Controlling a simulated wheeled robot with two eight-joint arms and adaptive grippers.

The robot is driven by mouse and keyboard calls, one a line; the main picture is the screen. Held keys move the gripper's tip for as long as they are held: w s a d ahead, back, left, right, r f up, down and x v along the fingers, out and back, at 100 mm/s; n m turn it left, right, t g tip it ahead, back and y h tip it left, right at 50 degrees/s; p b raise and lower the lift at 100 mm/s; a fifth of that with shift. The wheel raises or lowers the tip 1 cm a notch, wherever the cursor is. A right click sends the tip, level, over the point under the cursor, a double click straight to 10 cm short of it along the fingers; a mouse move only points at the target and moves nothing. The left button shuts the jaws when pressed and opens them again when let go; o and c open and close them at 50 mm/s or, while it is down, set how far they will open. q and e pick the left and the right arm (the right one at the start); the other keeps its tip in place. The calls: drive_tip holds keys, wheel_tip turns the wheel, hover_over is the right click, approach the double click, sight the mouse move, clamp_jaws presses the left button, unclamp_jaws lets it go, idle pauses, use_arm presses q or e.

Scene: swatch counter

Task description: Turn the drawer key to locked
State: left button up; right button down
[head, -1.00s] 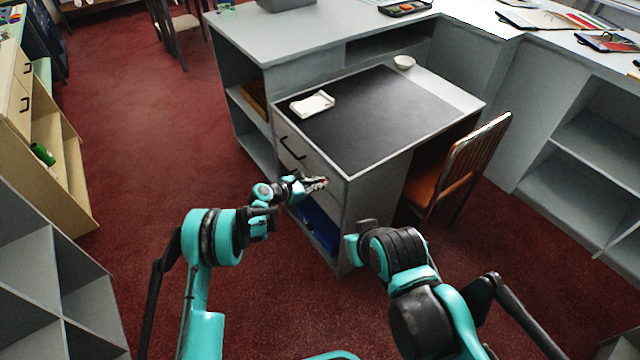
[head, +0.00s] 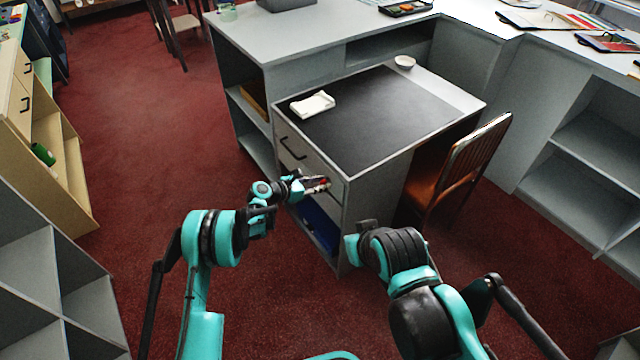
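The drawer unit of the desk has a grey upper drawer front (head: 293,148) with a black bar handle (head: 292,149). My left gripper (head: 322,184) is at the drawer front near the desk's front corner, below and right of the handle. A small reddish thing shows between its fingertips; the key itself cannot be made out, and I cannot tell whether the fingers are closed on it. My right gripper (head: 362,236) is only partly seen beside the desk's corner, its fingers hidden or too small to read.
The desk top (head: 380,115) holds a white tray (head: 312,104) and a white bowl (head: 404,62). A blue thing (head: 320,228) sits in the open space below the drawers. A brown chair (head: 457,175) stands at the desk's right. Red carpet is clear to the left.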

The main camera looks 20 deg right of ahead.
use_arm(q)
drive_tip(key=v, duration=1.2)
idle(0.3)
drive_tip(key=s+a+r+m+t+y, duration=0.1)
drive_tip(key=s+a+r+m+y, duration=0.2)
drive_tip(key=s+a+r+m, duration=0.45)
drive_tip(key=s+a+r+m+y, duration=0.2)
drive_tip(key=a+r+y, duration=0.15)
drive_tip(key=r, duration=0.65)
drive_tip(key=s+a+m+y, duration=0.3)
drive_tip(key=s+a+m, duration=0.3)
drive_tip(key=s, duration=0.6)
drive_tip(key=s+a+r+m+t+y, duration=0.1)
drive_tip(key=s+a+m+y, duration=0.2)
drive_tip(key=s+a+m, duration=0.3)
drive_tip(key=s+a, duration=0.4)
drive_tip(key=s, duration=0.2)
drive_tip(key=shift+a+m+t, duration=0.3)
drive_tip(key=shift+a+m, duration=0.05)
drive_tip(key=shift+a, duration=0.05)
drive_tip(key=shift+r, duration=0.1)
